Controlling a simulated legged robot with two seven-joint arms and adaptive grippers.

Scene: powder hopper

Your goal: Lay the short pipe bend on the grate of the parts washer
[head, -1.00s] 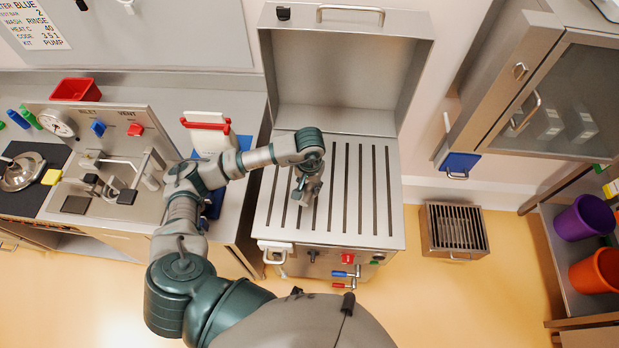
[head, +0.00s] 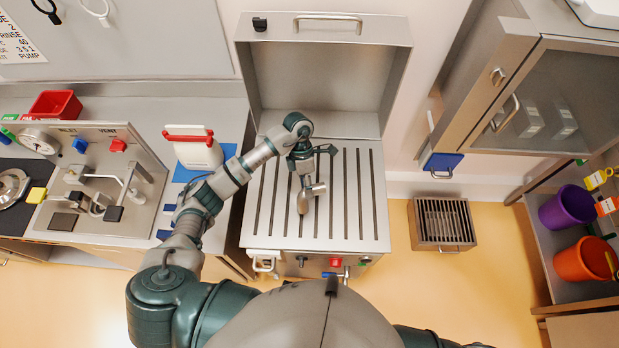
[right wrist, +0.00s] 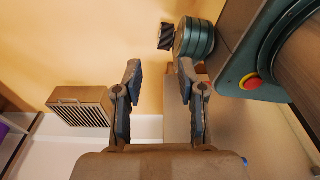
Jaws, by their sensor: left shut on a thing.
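The parts washer stands open in the head view, its lid raised at the back and its slotted grey grate (head: 352,215) bare around my left gripper. My left gripper (head: 302,168) is over the middle of the grate and shut on the short pipe bend (head: 311,194), a small grey metal elbow. The bend points toward the washer's front; I cannot tell whether it touches the grate. The gripper hides its upper end. My right gripper (right wrist: 160,95) shows in the right wrist view with its two fingers apart and nothing between them.
The raised lid (head: 325,80) bounds the grate at the back. A valve panel (head: 95,180) and a white container with a red handle (head: 193,150) stand left. A glass-fronted cabinet (head: 540,95) overhangs at right. A slotted metal box (head: 442,224) is on the floor.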

